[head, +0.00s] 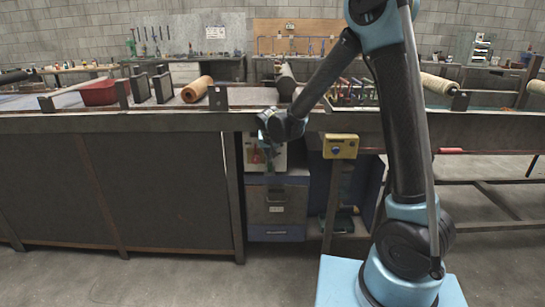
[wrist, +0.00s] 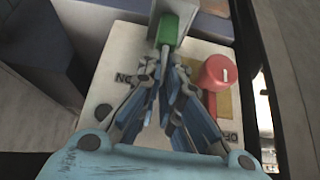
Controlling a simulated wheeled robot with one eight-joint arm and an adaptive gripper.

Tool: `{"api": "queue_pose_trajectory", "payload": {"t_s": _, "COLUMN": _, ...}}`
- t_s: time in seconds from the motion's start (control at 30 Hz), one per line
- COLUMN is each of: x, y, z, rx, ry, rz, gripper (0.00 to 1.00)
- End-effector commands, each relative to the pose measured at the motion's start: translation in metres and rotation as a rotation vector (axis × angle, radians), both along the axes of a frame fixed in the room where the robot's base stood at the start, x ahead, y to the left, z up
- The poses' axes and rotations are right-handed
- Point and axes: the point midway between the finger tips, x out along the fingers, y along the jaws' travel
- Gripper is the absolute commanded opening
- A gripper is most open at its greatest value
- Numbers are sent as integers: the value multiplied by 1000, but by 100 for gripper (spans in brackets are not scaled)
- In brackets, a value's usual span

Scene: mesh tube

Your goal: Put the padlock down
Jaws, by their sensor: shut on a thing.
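A green block, which looks like the padlock (wrist: 174,28), shows at the tips of my gripper (wrist: 168,62) in the wrist view. The fingers are closed together on it, and its lower part is hidden between them. Behind and around the fingers is a white panel with dark lettering (wrist: 108,72) and a red round knob (wrist: 217,73) to the right. In the head view my gripper (head: 270,152) points down in front of the white box (head: 251,147) under the bench edge. The padlock is too small to make out there.
A grey and blue drawer cabinet (head: 277,206) stands below the white box. A yellow box (head: 341,146) is fixed to the right of it. The long bench (head: 120,122) runs across, with a red tub (head: 98,93) and rolls on top. The floor in front is clear.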

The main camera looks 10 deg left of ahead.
Motion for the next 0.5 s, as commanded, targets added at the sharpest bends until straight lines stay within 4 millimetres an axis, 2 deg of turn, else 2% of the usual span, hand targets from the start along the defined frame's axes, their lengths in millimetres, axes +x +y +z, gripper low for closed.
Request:
{"api": "queue_pose_trajectory", "payload": {"t_s": 0.17, "x": 0, "y": 1, "z": -2, "rx": -1, "ry": 0, "rz": 1, "gripper": 0}}
{"api": "queue_pose_trajectory", "payload": {"t_s": 0.2, "x": 0, "y": 1, "z": -1, "rx": -1, "ry": 0, "rz": 1, "gripper": 15}}
{"api": "queue_pose_trajectory", "payload": {"t_s": 0.27, "x": 0, "y": 1, "z": -1, "rx": -1, "ry": 0, "rz": 1, "gripper": 26}}
{"api": "queue_pose_trajectory", "payload": {"t_s": 0.5, "x": 0, "y": 1, "z": -1, "rx": 0, "ry": 0, "rz": 1, "gripper": 26}}
